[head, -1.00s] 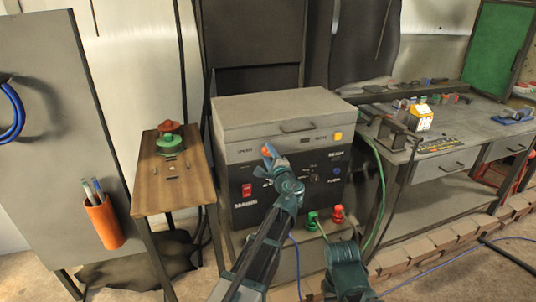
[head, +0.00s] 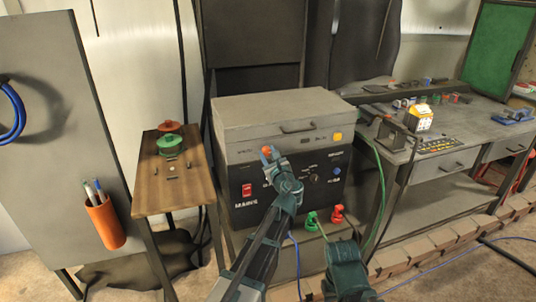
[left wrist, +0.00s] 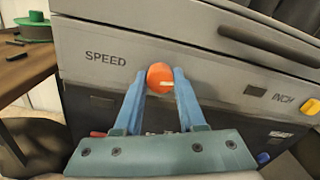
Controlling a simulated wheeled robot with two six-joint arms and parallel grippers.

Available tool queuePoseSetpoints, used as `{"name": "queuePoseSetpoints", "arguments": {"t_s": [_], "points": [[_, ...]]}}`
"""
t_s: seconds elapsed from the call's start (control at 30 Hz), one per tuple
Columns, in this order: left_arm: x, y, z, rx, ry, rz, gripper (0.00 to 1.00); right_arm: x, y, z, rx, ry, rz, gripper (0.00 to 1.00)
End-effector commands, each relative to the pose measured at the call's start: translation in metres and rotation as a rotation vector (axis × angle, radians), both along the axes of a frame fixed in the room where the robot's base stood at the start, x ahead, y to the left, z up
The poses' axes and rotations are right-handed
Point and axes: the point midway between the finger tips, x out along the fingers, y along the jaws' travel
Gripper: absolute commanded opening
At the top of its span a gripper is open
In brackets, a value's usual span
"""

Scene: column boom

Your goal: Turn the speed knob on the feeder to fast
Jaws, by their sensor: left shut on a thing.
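The feeder (head: 222,150) is a grey and black box with a lid, in the middle of the head view. Its speed knob (left wrist: 160,77) is a round orange knob on the grey front strip, right of the word SPEED. A pale pointer mark on the knob lies about level, toward the right in the left wrist view. No slow or fast marking can be read. My left gripper (left wrist: 158,88) has its two blue fingers closed on either side of the knob. In the head view the knob (head: 266,150) shows at the fingertips (head: 268,154).
The panel also carries a yellow INCH button (left wrist: 311,106), a blue button (left wrist: 263,158) and a red switch (head: 247,190). The lid handle (left wrist: 270,45) is just above right of the fingers. A wooden stand (head: 150,203) is left; a workbench (head: 455,135) is right.

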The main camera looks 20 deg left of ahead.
Motion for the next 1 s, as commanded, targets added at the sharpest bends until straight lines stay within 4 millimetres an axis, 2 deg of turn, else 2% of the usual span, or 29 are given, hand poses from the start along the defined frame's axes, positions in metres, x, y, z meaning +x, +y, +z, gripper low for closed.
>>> {"name": "queuePoseSetpoints", "arguments": {"t_s": [0.4, 0.97, 1.0], "points": [[-0.0014, -0.0008, -0.001, 0.137, 0.095, -0.001, 0.0, 0.0, 0.0001, 0.0005, 0.0, 0.0, 0.0, 0.5], [-0.0016, -0.0007, -0.0012, 0.158, 0.11, -0.002, 0.0, 0.0, 0.0, 0.0006, 0.0, 0.0, 0.0, 0.5], [-0.0016, -0.0007, -0.0012, 0.158, 0.11, -0.001, 0.45, 0.0, 0.0, 0.0006, 0.0, 0.0, 0.0, 0.5]]}}
